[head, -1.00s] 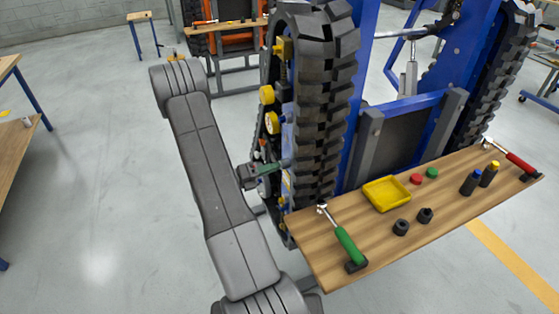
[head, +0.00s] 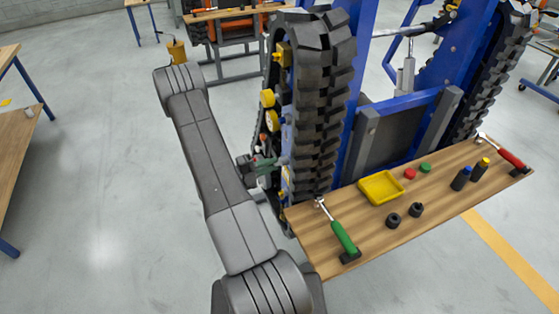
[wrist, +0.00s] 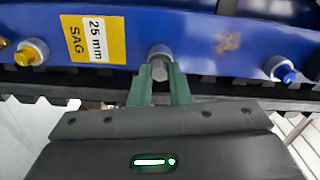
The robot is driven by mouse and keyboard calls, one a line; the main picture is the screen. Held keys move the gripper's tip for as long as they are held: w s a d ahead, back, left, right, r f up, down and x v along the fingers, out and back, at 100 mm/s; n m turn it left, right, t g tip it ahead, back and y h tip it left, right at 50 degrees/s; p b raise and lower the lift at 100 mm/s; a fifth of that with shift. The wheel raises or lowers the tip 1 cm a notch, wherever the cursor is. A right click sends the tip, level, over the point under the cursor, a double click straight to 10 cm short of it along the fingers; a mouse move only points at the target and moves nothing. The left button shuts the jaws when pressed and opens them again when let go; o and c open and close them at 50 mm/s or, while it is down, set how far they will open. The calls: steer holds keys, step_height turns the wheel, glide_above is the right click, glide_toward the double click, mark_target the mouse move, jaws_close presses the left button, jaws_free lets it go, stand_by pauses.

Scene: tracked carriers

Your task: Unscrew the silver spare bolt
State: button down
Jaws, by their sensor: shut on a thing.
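The silver bolt (wrist: 160,53) shows in the wrist view at the middle of the blue side beam (wrist: 205,32). My gripper (wrist: 160,88) has green fingers on either side of the bolt's head, shut on it. The bolt sits at the beam; how far it is threaded in cannot be told.
A gold bolt (wrist: 31,52) and a blue bolt (wrist: 280,68) flank the silver one. A yellow label (wrist: 93,39) reads "25 mm SAG". The black track (head: 322,110) stands close right of my arm. A wooden bench (head: 350,235) holds a green-handled tool (head: 342,237) and yellow tray (head: 381,187).

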steer(key=shift+n, duration=0.3)
steer(key=shift+a, duration=0.25)
steer(key=shift+v, duration=1.75)
steer(key=shift+a, duration=0.1)
steer(key=v, duration=0.3)
steer(key=shift+s+a, duration=0.1)
steer(key=shift+s, duration=0.05)
